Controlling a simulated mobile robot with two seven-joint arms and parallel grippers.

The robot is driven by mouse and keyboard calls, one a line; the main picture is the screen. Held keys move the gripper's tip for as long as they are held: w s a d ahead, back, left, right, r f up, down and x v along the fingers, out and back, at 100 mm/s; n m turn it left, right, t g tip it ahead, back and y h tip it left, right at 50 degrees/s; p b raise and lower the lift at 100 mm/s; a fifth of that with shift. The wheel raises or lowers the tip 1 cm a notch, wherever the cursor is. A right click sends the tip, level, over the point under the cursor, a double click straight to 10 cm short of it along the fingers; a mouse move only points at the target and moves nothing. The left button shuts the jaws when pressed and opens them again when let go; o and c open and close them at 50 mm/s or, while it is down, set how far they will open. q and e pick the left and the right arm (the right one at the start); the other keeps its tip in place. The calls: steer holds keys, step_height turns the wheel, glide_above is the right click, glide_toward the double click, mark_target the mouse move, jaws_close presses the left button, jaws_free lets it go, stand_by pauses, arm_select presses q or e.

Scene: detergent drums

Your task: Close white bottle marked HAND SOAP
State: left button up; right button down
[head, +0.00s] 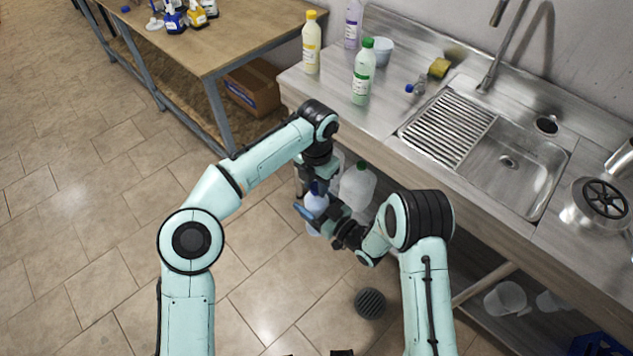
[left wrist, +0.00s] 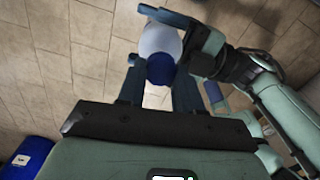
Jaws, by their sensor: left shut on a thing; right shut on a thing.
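The white bottle (head: 316,203) is held in the air between my two grippers, in front of the counter. Its blue cap (left wrist: 161,69) sits at the neck end, and the bottle's pale body (left wrist: 160,38) shows behind it in the left wrist view. My left gripper (head: 319,186) comes from above and is shut on the cap. My right gripper (head: 313,216) is shut on the bottle's body from the lower right. No label can be read. I cannot tell whether the cap is fully tightened.
A steel counter with a sink (head: 510,165) is to the right. Yellow (head: 311,48), green (head: 363,75) and purple (head: 353,25) bottles stand on it. A clear jug with a green cap (head: 357,186) is just behind my grippers. A wooden table (head: 215,45) is at the back left.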

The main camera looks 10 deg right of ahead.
arm_select(q)
steer(key=o, duration=1)
steer(key=shift+r, duration=0.1)
steer(key=shift+r, duration=2.15)
steer(key=shift+c, duration=0.3)
